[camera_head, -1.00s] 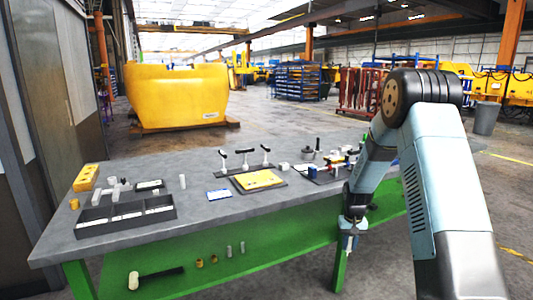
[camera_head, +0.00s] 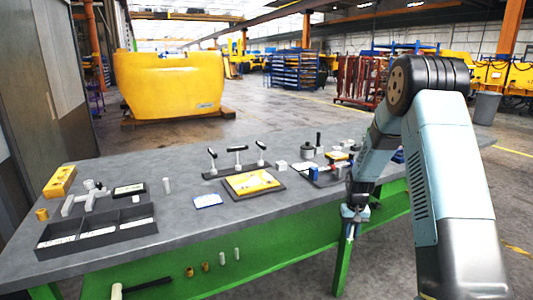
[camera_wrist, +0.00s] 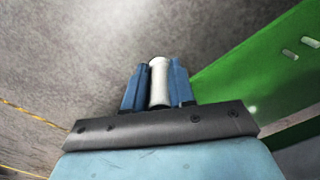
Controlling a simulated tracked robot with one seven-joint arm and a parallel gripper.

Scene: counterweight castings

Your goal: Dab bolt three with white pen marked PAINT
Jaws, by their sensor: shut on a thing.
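My gripper (camera_wrist: 155,85) has blue fingers shut on a white cylinder (camera_wrist: 158,78), which looks like a white pen; no PAINT mark is readable on it. In the head view my gripper (camera_head: 354,214) hangs at the front edge of the workbench, to the right of the yellow plate. The yellow plate (camera_head: 262,180) lies on a dark board on the bench, with small pale marks or parts on it. I cannot make out which of these, if any, is bolt three.
The grey-topped bench (camera_head: 185,225) has a green front. A yellow casting (camera_head: 165,85) stands behind.

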